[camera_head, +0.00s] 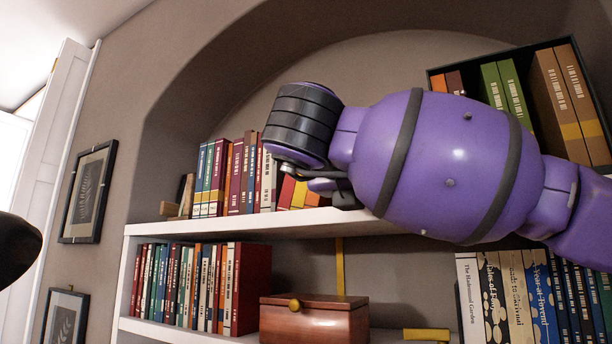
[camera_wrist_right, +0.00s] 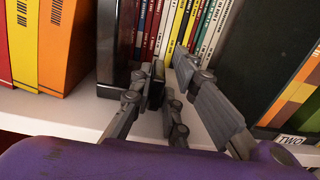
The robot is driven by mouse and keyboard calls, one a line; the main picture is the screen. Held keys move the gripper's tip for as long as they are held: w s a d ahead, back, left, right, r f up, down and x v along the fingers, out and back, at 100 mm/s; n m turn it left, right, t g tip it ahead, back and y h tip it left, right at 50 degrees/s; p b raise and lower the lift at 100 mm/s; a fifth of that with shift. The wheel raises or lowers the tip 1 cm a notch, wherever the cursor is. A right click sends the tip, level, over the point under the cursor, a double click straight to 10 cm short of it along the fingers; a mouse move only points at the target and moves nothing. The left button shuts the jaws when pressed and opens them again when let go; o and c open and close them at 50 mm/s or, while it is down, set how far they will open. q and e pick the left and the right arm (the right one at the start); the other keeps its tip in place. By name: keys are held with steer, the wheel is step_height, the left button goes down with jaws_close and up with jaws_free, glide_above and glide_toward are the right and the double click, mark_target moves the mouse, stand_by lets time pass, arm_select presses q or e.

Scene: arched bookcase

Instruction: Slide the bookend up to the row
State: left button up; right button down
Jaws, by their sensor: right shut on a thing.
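My right gripper (camera_head: 300,173) reaches the upper shelf; its fingers are partly hidden behind the wrist. In the right wrist view the gripper (camera_wrist_right: 172,72) is low at the shelf, fingers pointing inward. A dark upright piece (camera_wrist_right: 118,45), which looks like the bookend, stands just left of the fingers, beside an orange book (camera_wrist_right: 68,45). A row of thin books (camera_wrist_right: 190,30) stands behind and right of the fingers. My left gripper is not in view.
A black case (camera_wrist_right: 265,60) stands close on the right in the wrist view. In the head view, more books (camera_head: 225,175) and a wooden block (camera_head: 187,195) stand at the upper shelf's left. A wooden box (camera_head: 313,318) sits on the shelf below.

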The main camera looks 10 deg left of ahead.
steer(key=shift+a, duration=0.2)
steer(key=shift+w+a, duration=0.3)
steer(key=shift+a, duration=0.5)
steer(key=shift+w+a, duration=0.25)
steer(key=shift+a, duration=0.5)
steer(key=c, duration=1.9)
jaws_free()
steer(key=shift+o, duration=0.2)
steer(key=shift+s, duration=0.1)
steer(key=v, duration=0.7)
steer(key=shift+s, duration=0.15)
steer(key=shift+a, duration=0.1)
